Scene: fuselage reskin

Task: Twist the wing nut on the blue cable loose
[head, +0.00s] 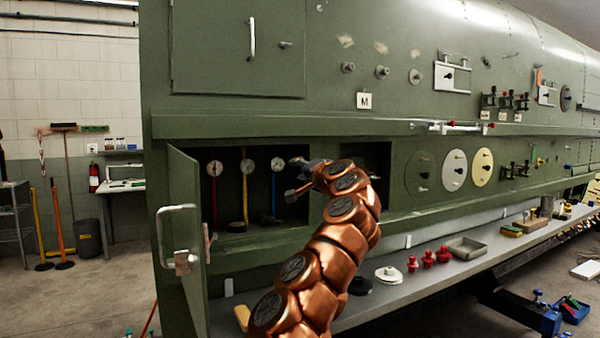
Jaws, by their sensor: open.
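The blue cable (274,195) hangs at the right of three cables inside the open compartment in the green fuselage. A pale round disc (277,165) sits at its top, with a small dark fitting on it. The wing nut's shape is too small to make out. My gripper (299,166) is open, just right of that disc in the picture, at the compartment's opening. I cannot tell whether it touches anything there. My copper-coloured arm rises from the bottom and hides the compartment's right part.
A red cable (214,200) and a yellow cable (244,195) hang left of the blue one, each under a similar disc. The compartment door (185,235) stands open at the left. A grey ledge (395,295) below carries red knobs (428,259) and a tray (466,247).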

